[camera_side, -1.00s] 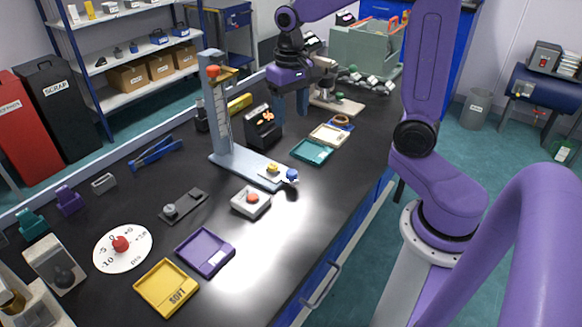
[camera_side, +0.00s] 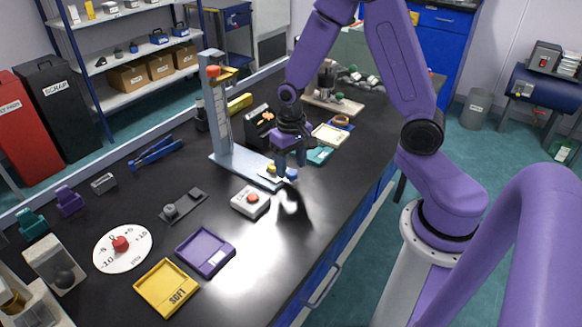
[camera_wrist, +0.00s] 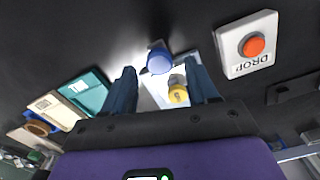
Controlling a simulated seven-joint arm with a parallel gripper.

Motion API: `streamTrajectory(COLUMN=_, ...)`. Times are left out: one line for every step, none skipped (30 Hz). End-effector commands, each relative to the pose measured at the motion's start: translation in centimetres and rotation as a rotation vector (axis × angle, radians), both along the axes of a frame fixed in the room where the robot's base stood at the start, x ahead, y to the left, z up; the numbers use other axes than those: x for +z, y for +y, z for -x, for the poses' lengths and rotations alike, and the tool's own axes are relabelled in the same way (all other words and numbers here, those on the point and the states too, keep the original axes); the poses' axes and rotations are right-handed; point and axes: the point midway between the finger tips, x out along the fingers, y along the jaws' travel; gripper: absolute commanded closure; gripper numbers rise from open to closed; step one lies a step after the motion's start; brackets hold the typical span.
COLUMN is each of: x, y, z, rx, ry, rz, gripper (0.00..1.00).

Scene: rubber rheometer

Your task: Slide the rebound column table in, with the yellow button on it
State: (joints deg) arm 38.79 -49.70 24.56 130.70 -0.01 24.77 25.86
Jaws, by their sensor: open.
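The rebound column (camera_side: 221,105) is a pale blue-grey upright with a scale, on a long flat base (camera_side: 232,166). A yellow button (camera_side: 271,168) sits near the front end of the base, on the sliding table, with a blue knob (camera_side: 292,174) at its end. My gripper (camera_side: 291,165) is open just above this end, partly hiding it in the side view. In the wrist view, the blue knob (camera_wrist: 160,61) and the yellow button (camera_wrist: 178,94) show between and just beyond the two dark blue fingers (camera_wrist: 162,90). Neither is held.
A white box with an orange button (camera_side: 251,201) stands close in front of the column base; the wrist view reads DROP on it (camera_wrist: 247,45). Teal (camera_side: 319,155) and cream (camera_side: 331,135) trays lie behind my gripper. Purple (camera_side: 205,251) and yellow (camera_side: 166,288) trays lie nearer the front.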

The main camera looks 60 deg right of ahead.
Motion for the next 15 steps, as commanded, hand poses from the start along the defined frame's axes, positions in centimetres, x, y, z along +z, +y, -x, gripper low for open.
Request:
streamTrajectory(x=-0.5, y=0.0, z=0.1, rx=0.0, ry=0.003, rz=0.001, gripper=0.42)
streamTrajectory(x=-0.7, y=0.0, z=0.0, rx=0.0, ry=0.002, rz=0.0, gripper=0.42)
streamTrajectory(x=-1.0, y=0.0, z=0.0, rx=-0.001, ry=0.001, rz=0.001, gripper=0.42)
streamTrajectory(x=-1.2, y=0.0, z=0.0, rx=-0.001, ry=0.002, rz=0.0, gripper=0.42)
streamTrajectory(x=-1.3, y=0.0, z=0.0, rx=-0.001, ry=0.002, rz=0.0, gripper=0.42)
streamTrajectory(x=-1.5, y=0.0, z=0.0, rx=-0.001, ry=0.001, rz=0.0, gripper=0.42)
streamTrajectory(x=-1.5, y=0.0, z=0.0, rx=-0.001, ry=0.0, rz=0.0, gripper=0.42)
streamTrajectory(x=-1.6, y=0.0, z=0.0, rx=-0.001, ry=0.0, rz=0.0, gripper=0.42)
streamTrajectory(x=-1.7, y=0.0, z=0.0, rx=-0.001, ry=-0.001, rz=0.0, gripper=0.42)
streamTrajectory(x=-1.7, y=0.0, z=0.0, rx=-0.001, ry=-0.001, rz=0.0, gripper=0.42)
streamTrajectory(x=-1.7, y=0.0, z=0.0, rx=-0.001, ry=-0.001, rz=-0.001, gripper=0.42)
streamTrajectory(x=-1.7, y=0.0, z=0.0, rx=-0.001, ry=-0.001, rz=-0.001, gripper=0.42)
streamTrajectory(x=-1.7, y=0.0, z=0.0, rx=-0.001, ry=-0.001, rz=-0.001, gripper=0.42)
streamTrajectory(x=-1.7, y=0.0, z=0.0, rx=-0.001, ry=-0.001, rz=-0.001, gripper=0.42)
streamTrajectory(x=-1.7, y=0.0, z=0.0, rx=-0.001, ry=-0.001, rz=-0.001, gripper=0.42)
